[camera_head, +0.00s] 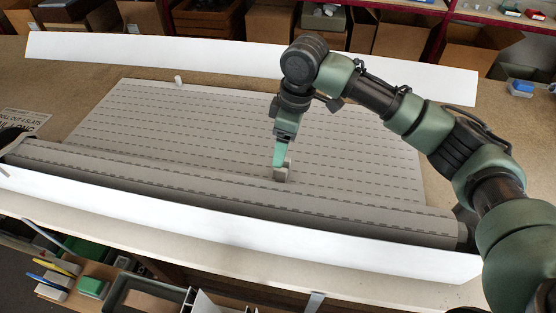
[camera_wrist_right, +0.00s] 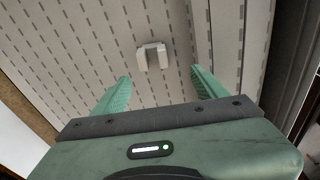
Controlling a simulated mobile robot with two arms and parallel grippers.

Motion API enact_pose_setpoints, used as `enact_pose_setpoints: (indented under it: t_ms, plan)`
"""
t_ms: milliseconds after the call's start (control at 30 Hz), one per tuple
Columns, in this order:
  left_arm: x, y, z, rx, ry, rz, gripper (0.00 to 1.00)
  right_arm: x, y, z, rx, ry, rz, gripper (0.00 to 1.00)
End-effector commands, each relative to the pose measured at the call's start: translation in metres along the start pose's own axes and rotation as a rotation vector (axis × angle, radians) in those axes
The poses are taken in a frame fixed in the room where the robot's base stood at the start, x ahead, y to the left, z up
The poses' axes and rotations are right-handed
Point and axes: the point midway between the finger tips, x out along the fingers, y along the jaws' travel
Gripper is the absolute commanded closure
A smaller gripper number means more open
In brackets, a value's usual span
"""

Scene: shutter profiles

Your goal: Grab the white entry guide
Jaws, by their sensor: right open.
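A small pale U-shaped piece, which looks like the white entry guide (camera_wrist_right: 152,56), sits on the slotted grey slats in the right wrist view. It lies a little beyond and between the tips of my right gripper (camera_wrist_right: 160,85), which is open and empty. In the head view my right gripper (camera_head: 280,160) points down over the slats. A small greyish piece (camera_head: 282,175) shows right at its fingertips; whether they touch it cannot be told. Another small white piece (camera_head: 178,79) stands at the far edge of the slats. My left gripper is not in view.
The slat curtain (camera_head: 150,120) lies flat on the table, with a rolled part (camera_head: 240,195) along its near side. A long white strip (camera_head: 240,55) lies behind and another white panel (camera_head: 230,232) runs in front. Shelves with boxes stand at the back.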

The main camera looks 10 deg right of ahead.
Motion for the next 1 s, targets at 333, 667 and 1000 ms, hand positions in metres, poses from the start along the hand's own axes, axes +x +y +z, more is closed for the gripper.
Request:
enact_pose_setpoints:
  t_ms: [333, 667, 1000]
  plan:
    - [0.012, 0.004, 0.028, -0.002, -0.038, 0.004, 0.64, 0.016, 0.0, 0.002, 0.0, 0.0, -0.001, 0.27]
    - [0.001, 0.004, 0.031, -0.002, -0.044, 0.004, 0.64, 0.05, 0.002, 0.006, 0.002, -0.003, -0.003, 0.27]
    - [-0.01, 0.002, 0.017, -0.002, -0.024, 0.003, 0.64, 0.091, 0.005, 0.011, 0.0, -0.001, 0.001, 0.27]
